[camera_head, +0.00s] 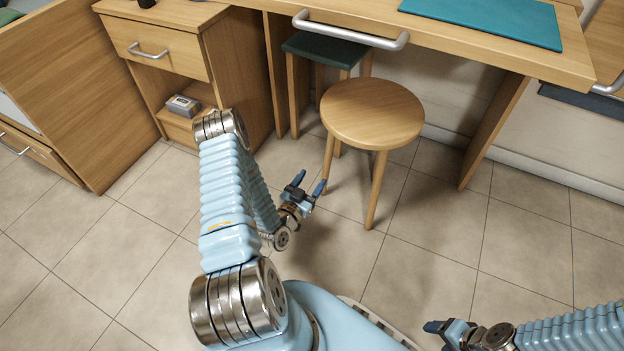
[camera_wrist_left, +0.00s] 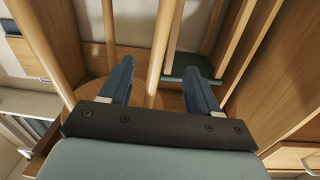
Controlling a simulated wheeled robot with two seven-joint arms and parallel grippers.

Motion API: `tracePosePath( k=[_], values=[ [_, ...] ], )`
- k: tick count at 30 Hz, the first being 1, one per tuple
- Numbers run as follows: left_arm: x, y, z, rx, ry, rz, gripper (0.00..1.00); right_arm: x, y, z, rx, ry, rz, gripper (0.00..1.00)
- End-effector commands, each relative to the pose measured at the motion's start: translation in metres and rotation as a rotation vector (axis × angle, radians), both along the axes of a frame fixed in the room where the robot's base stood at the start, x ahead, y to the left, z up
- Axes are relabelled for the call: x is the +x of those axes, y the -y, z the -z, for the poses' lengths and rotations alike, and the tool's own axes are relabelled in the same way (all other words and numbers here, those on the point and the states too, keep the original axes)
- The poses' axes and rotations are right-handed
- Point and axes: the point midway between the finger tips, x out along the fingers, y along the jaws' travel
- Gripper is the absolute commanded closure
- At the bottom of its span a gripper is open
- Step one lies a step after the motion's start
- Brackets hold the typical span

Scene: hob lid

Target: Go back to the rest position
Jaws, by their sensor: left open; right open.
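In the head view my left gripper (camera_head: 309,183) hangs low above the tiled floor, just left of the round wooden stool's legs. Its two blue fingers are apart, with nothing between them. In the left wrist view the fingers of my left gripper (camera_wrist_left: 160,85) are spread and empty, with stool legs behind them. My right gripper (camera_head: 438,328) is low at the bottom edge of the head view, right of centre, over the floor. It is open and no held thing shows; its fingers are small and partly overlap.
The round wooden stool (camera_head: 372,113) stands close to my left gripper. A dark-green-topped stool (camera_head: 326,48) is behind it, under the wooden desk (camera_head: 480,50) with its metal handle (camera_head: 350,30). A drawer cabinet (camera_head: 160,46) stands behind my left arm. The tiled floor at right is clear.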

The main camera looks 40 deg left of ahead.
Motion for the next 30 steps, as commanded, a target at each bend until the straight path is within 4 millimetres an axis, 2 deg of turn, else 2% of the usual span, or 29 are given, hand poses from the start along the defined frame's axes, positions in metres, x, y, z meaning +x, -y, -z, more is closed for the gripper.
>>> tracePosePath(
  k=[8, 11, 14, 16, 18, 20, 21, 24, 28, 30],
  values=[
    [0.001, 0.001, 0.0, -0.001, -0.002, 0.002, 0.38, 0.0, 0.0, 0.0, 0.0, 0.0, 0.0, 0.35],
    [0.005, 0.012, 0.007, -0.033, -0.056, 0.025, 0.38, 0.0, 0.0, 0.0, 0.0, 0.0, 0.0, 0.35],
    [0.012, 0.047, 0.028, -0.129, -0.227, 0.086, 0.38, 0.0, 0.0, 0.0, 0.0, 0.0, 0.0, 0.35],
    [0.007, 0.085, 0.05, -0.232, -0.421, 0.138, 0.38, 0.0, 0.0, 0.0, 0.0, 0.0, 0.0, 0.35],
    [-0.012, 0.127, 0.071, -0.346, -0.647, 0.177, 0.38, 0.0, 0.0, 0.0, 0.0, 0.0, 0.0, 0.35],
    [-0.038, 0.159, 0.083, -0.435, -0.838, 0.193, 0.38, 0.0, 0.0, 0.0, 0.0, 0.0, 0.0, 0.35],
    [-0.058, 0.178, 0.087, -0.485, -0.957, 0.195, 0.38, 0.0, 0.0, 0.0, 0.0, 0.0, 0.0, 0.35],
    [-0.11, 0.217, 0.088, -0.594, -1.232, 0.178, 0.38, 0.0, 0.0, 0.0, 0.0, 0.0, 0.0, 0.35],
    [-0.178, 0.253, 0.073, -0.694, -1.543, 0.12, 0.38, 0.0, 0.0, 0.0, 0.0, 0.0, 0.0, 0.35],
    [-0.173, 0.256, 0.033, -0.68, -1.535, 0.134, 0.38, -0.001, -0.001, -0.035, 0.0, -0.002, -0.002, 0.35]
  ],
)
